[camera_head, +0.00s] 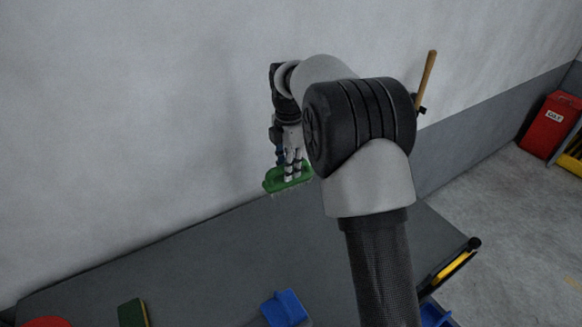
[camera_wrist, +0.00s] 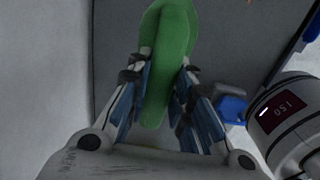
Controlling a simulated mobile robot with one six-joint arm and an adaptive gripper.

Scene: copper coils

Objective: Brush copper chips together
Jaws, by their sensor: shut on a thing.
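My gripper (camera_head: 291,172) is shut on a green brush (camera_head: 272,181) with pale bristles underneath. It holds the brush at the far side of the grey table, close to the wall. In the wrist view the brush (camera_wrist: 176,50) sits between both fingers of my gripper (camera_wrist: 160,85). Whether the bristles touch the table I cannot tell. I see no copper chips in either view; my arm covers part of the table.
On the table (camera_head: 200,265) lie a blue object (camera_head: 284,308), a dark green block with a yellowish edge (camera_head: 132,313) and part of a red object (camera_head: 45,322). A wooden handle (camera_head: 427,80) stands by the wall. A red bin (camera_head: 549,125) stands on the floor at right.

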